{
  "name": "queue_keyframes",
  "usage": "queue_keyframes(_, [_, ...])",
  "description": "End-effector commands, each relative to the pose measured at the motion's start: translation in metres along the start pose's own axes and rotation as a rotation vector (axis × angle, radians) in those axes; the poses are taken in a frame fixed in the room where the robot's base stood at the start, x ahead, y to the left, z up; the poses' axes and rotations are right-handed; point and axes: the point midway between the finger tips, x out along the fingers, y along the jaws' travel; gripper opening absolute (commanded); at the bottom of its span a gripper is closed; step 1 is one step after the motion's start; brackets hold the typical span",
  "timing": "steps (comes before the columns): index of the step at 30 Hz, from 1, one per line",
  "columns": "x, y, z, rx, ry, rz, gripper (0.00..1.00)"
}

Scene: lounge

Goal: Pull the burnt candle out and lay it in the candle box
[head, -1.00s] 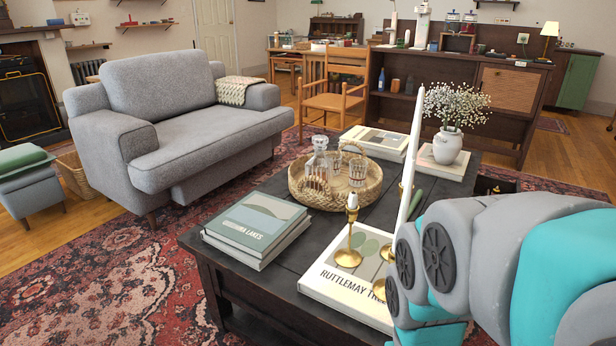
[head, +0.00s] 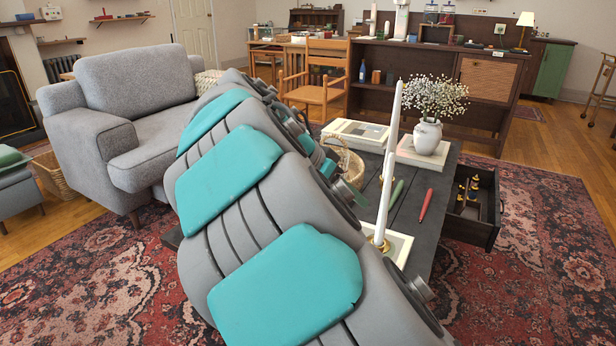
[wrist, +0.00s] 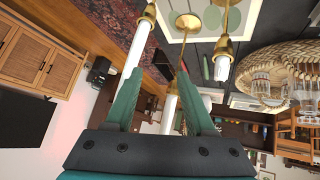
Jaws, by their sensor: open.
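In the wrist view, which is upside down, my gripper (wrist: 158,78) is open, with its two green fingers apart. A tall white candle (wrist: 141,40) shows by the left finger, and another white candle (wrist: 170,108) shows between the fingers; I cannot tell how deep it sits. A short white burnt candle (wrist: 218,73) in a brass holder (wrist: 226,46) is to the right, outside the fingers. I cannot tell which thing is the candle box.
An open drawer (head: 485,231) with small dark and yellow things juts from the table's right side. A green candle (head: 397,194) and a red one (head: 425,205) lie on the table. A flower vase (head: 427,136) stands behind. A wicker tray (wrist: 262,72) with glassware is close by.

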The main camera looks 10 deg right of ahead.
Motion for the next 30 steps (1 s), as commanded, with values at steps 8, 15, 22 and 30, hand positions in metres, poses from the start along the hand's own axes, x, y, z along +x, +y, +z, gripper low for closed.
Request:
queue_keyframes(8, [-0.033,-0.079,0.013,0.148,0.140,-0.074,0.55])
queue_keyframes(15, [-0.033,-0.087,0.015,0.168,0.151,-0.086,0.55])
queue_keyframes(22, [-0.018,-0.087,0.012,0.166,0.150,-0.083,0.55])
queue_keyframes(30, [0.010,-0.088,0.007,0.164,0.149,-0.081,0.55])
